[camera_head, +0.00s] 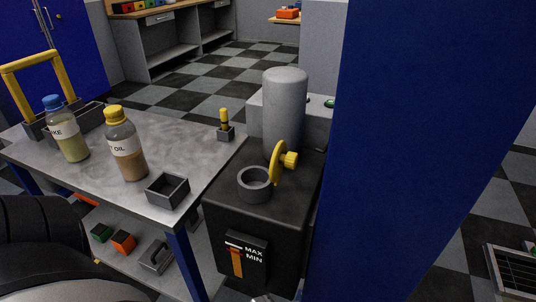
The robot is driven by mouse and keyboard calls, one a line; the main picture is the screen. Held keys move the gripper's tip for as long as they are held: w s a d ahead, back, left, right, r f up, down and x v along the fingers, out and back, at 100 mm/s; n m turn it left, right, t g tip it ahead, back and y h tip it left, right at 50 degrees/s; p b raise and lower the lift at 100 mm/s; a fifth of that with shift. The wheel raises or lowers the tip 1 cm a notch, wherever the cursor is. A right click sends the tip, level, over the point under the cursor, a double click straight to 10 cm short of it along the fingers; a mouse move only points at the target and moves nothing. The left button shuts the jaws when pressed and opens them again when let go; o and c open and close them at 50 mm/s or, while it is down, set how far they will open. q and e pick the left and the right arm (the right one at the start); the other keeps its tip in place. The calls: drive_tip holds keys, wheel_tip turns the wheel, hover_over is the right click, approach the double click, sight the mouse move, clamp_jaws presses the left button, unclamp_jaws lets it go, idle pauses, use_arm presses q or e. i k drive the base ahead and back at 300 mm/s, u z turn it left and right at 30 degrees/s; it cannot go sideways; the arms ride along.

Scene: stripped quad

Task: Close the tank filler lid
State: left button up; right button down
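The tank (285,205) is a dark box with a MAX/MIN level gauge (247,262) on its front. A grey round filler neck (255,184) stands on its top, and its mouth is uncovered. The yellow filler lid (277,162) stands open, nearly upright, at the right side of the neck. Neither of my grippers can be made out in the head view.
A grey cylinder (285,105) stands behind the lid. A wide blue panel (420,130) rises close on the tank's right. To the left, a grey table (185,135) holds two bottles, a small open box (167,191) and a yellow-handled tool (225,122).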

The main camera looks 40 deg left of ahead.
sight(280, 159)
drive_tip(key=u, duration=0.2)
drive_tip(key=k, duration=0.65)
drive_tip(key=u, duration=0.9)
drive_tip(key=i, duration=0.55)
drive_tip(key=u, duration=0.05)
